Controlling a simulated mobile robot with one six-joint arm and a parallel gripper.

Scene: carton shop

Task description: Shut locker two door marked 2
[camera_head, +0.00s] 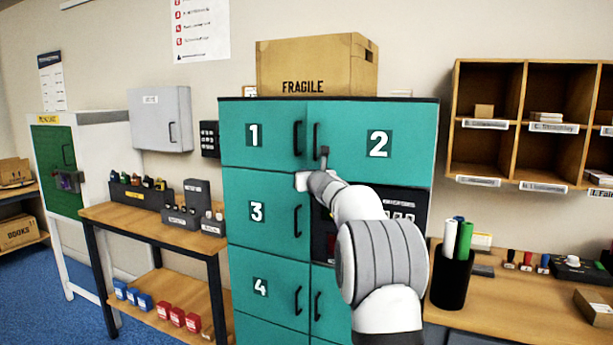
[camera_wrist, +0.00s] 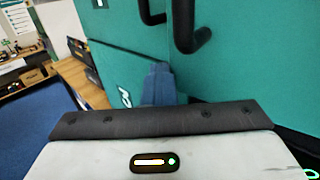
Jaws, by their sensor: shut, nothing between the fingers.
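The teal locker door marked 2 (camera_head: 380,144) is at the upper right of the cabinet. It looks flush or nearly flush with door 1; I cannot tell whether a small gap remains. Its black bar handle (camera_head: 316,141) is on its left edge and shows large in the wrist view (camera_wrist: 190,35). My gripper (camera_head: 323,155) is shut and empty, in front of the lower left part of door 2, just below and right of the handle. In the wrist view its shut fingers (camera_wrist: 158,82) point toward the teal fronts near the seam. Contact cannot be made out.
Door 1 (camera_head: 254,118) and door 3 (camera_head: 257,190) are shut on the left. A dark panel (camera_head: 414,203) lies below door 2, partly hidden by my arm. A FRAGILE carton (camera_head: 305,65) stands on top. Benches flank the cabinet (camera_head: 145,216) (camera_head: 520,290); blue floor is free at left.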

